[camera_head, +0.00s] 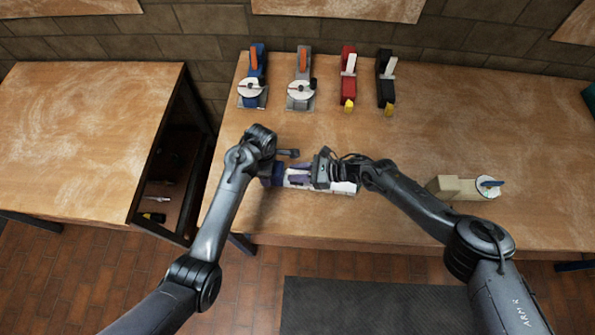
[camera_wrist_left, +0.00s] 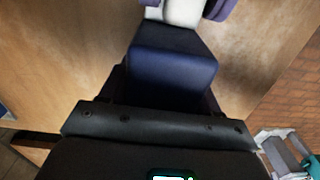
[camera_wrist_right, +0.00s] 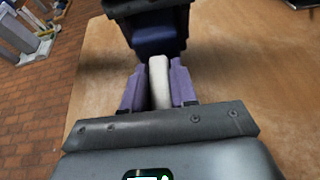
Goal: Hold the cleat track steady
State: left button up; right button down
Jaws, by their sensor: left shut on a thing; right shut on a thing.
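A white bar (camera_head: 297,180), which I take to be the cleat track, lies near the table's front edge, with a dark blue block (camera_head: 277,174) at its left end. My left gripper (camera_head: 271,172) is shut on the blue block (camera_wrist_left: 172,68), which fills the space between its fingers in the left wrist view. My right gripper (camera_head: 303,174) is shut on the white bar; in the right wrist view its purple fingers flank the bar (camera_wrist_right: 159,82). The block and bar appear to meet end to end. My grippers hide much of both.
Blue (camera_head: 252,80), grey (camera_head: 301,82), red (camera_head: 348,78) and black (camera_head: 386,82) tools stand along the back of the table (camera_head: 450,130). A beige block with a round white part (camera_head: 460,188) stands at right. The table between is clear.

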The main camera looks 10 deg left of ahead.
jog(key=d, duration=0.4)
jog(key=shift+d, duration=0.1)
jog(key=c, duration=1)
grip_release()
jog(key=shift+o, duration=0.2)
jog(key=v, duration=1.1)
jog(key=shift+d+r, duration=0.15)
jog(key=shift+d, duration=0.25)
jog(key=shift+o, duration=0.3)
